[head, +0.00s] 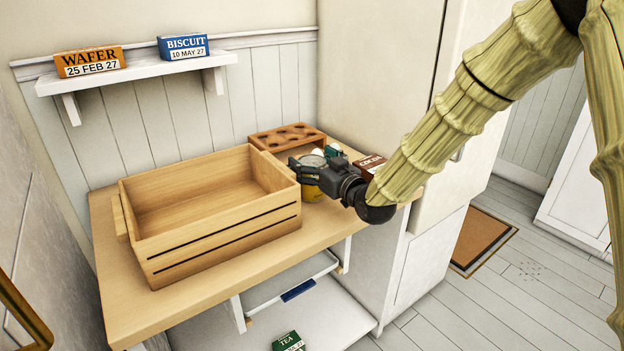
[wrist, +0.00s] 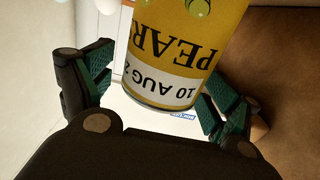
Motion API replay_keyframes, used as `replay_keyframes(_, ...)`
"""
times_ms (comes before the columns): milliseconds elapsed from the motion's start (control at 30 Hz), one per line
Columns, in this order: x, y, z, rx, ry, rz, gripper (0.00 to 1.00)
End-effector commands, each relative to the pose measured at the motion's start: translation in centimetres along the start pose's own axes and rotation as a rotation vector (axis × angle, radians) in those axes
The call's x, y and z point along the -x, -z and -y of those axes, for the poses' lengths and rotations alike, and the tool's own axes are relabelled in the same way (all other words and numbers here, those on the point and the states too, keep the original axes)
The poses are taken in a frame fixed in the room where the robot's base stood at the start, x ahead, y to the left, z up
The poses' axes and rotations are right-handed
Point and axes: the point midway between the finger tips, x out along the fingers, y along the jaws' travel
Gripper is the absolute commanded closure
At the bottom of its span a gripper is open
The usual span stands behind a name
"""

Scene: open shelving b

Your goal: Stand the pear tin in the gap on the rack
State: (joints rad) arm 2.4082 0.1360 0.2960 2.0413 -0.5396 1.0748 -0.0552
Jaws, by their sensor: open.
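The pear tin (wrist: 185,45) is yellow with a white date band, its label upside down in the wrist view. In the head view its yellow side (head: 313,193) shows on the wooden worktop, right of the crate, with its top partly hidden by my gripper (head: 318,170). My gripper is open, with its fingers on either side of the tin in the wrist view (wrist: 165,78). Contact cannot be told. A white wall shelf (head: 140,77) holds an orange wafer box (head: 90,62) and a blue biscuit box (head: 183,47), with a bare stretch between them.
A large empty wooden crate (head: 225,235) fills much of the worktop (head: 185,307). A brown holed block (head: 285,138) stands behind it. A brown cocoa box (head: 369,165) is partly hidden behind my wrist. A green tea box (head: 288,341) sits below. A tall cream cabinet (head: 375,70) stands behind.

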Motion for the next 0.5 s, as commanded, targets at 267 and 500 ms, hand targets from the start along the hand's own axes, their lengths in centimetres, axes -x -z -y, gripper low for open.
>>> replay_keyframes(267, 0.02, 0.01, 0.00, 0.000, 0.000, 0.000, 0.56)
replay_keyframes(500, 0.00, 0.12, -0.01, 0.000, 0.000, -0.002, 0.83)
